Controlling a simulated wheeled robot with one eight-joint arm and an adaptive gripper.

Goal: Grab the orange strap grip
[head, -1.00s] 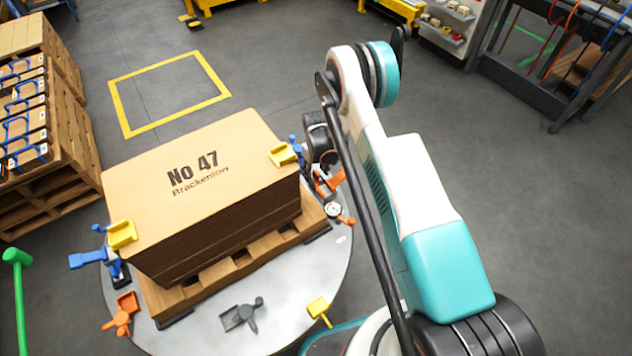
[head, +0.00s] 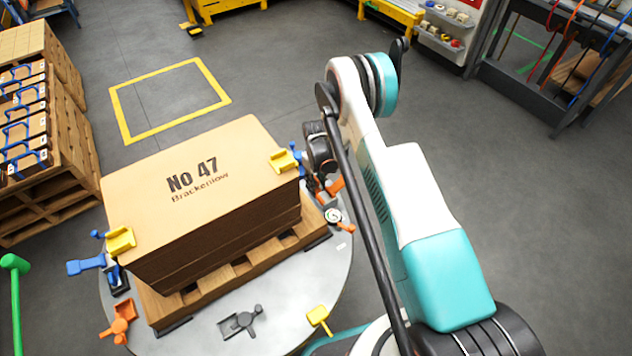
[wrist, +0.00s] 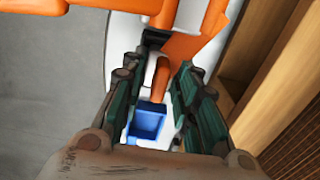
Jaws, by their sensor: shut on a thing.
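The orange strap grip (wrist: 161,78) shows in the wrist view as a rounded orange bar between the two dark green fingers of my gripper (wrist: 158,68). My gripper is shut on it. Wider orange parts (wrist: 205,40) lie just beyond the fingertips. My wrist and arm hide most of the grip and the fingers there.
A stack of brown sheets (head: 190,170) marked "No 47" stands on a wooden pallet (head: 245,268) on the round table (head: 290,318). Yellow and blue clamps (head: 121,240) sit at its corners. A dial gauge (head: 333,215) is near my gripper. A blue block (wrist: 148,122) lies below the fingers.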

